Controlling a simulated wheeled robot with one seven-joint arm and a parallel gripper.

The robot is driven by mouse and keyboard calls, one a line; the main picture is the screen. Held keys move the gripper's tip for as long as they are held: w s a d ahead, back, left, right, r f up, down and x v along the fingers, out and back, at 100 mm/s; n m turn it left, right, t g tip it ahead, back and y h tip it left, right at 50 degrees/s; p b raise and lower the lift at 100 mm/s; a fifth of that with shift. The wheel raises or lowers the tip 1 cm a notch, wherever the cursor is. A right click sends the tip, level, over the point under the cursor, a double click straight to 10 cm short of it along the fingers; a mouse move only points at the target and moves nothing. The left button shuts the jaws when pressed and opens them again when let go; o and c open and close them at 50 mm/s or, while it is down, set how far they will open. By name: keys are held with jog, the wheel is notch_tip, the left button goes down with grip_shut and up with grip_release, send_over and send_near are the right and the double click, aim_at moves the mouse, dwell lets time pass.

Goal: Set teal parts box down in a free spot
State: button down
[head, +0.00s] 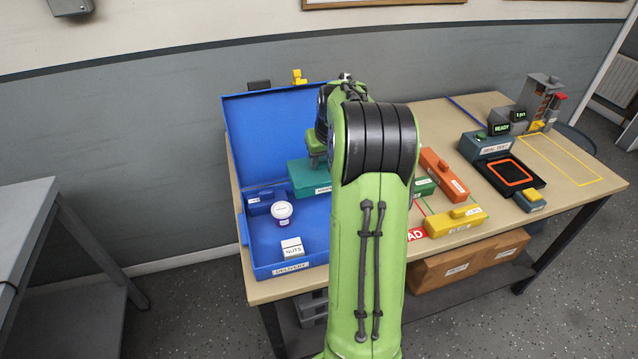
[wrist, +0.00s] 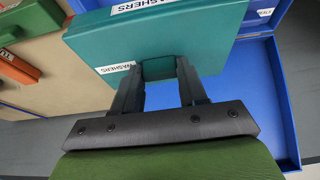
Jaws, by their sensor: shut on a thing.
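The teal parts box (head: 306,178), labelled WASHERS, is in my gripper (head: 316,150). In the wrist view the box (wrist: 215,42) fills the top, with both fingers (wrist: 160,85) closed on its raised handle. In the head view it is over the back right part of the open blue DELIVERY case (head: 258,229). I cannot tell whether its underside touches the case floor. My arm hides its right end.
The case holds a dark blue box (head: 262,204), a white-lidded jar (head: 282,213) and a white NUTS box (head: 292,246). Right of my arm lie orange (head: 444,175), green (head: 424,188) and yellow (head: 456,221) boxes. The yellow-outlined area (head: 562,162) at the right is mostly bare.

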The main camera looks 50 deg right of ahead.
jog(key=shift+w+d, duration=0.2)
notch_tip(320, 180, down, 10)
jog(key=b, duration=0.3)
jog(key=shift+r, duration=0.15)
jog(key=shift+s+a+r, duration=0.1)
jog(key=c, duration=0.6)
grip_release()
